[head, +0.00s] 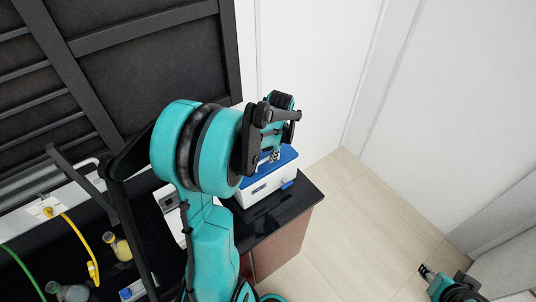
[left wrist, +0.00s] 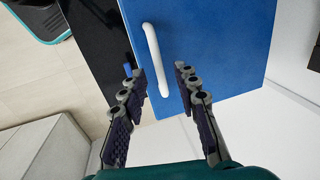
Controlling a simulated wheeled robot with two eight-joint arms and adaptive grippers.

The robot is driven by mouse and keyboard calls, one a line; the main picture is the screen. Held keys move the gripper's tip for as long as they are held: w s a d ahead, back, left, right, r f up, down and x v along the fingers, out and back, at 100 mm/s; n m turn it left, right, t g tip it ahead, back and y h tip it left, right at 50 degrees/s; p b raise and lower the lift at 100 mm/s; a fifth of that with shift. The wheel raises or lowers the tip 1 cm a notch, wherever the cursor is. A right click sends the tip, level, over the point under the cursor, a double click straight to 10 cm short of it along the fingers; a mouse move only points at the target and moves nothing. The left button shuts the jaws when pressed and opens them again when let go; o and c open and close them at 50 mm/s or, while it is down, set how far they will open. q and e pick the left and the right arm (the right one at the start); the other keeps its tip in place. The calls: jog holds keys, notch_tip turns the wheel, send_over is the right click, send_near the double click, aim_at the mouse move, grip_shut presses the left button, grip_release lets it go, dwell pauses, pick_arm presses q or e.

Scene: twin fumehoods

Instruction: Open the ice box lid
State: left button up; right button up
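The ice box (head: 265,190) is a white box with a blue lid, standing near the end of the black bench. The blue lid (head: 285,154) lies shut on it, partly hidden by my left arm. In the left wrist view the lid (left wrist: 225,45) fills the upper middle, with a white bar handle (left wrist: 153,50) on it. My left gripper (head: 272,155) is over the lid. It is open and empty in the left wrist view (left wrist: 161,72), and the handle's lower end shows between its fingertips. My right gripper (head: 425,271) is far off at lower right, its fingers too small to read.
The black bench top (head: 305,192) ends just right of the box. A dark fumehood frame (head: 150,60) stands behind it at left. Flasks with yellow liquid (head: 119,248) and hoses are at lower left. Bare floor (head: 350,230) and white walls lie to the right.

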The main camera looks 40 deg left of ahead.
pick_arm(q)
jog(key=shift+a+f, duration=0.15)
jog(key=shift+f, duration=0.85)
pick_arm(e)
jog(key=shift+s+d, duration=0.1)
pick_arm(q)
grip_shut()
jog(key=shift+r, duration=0.1)
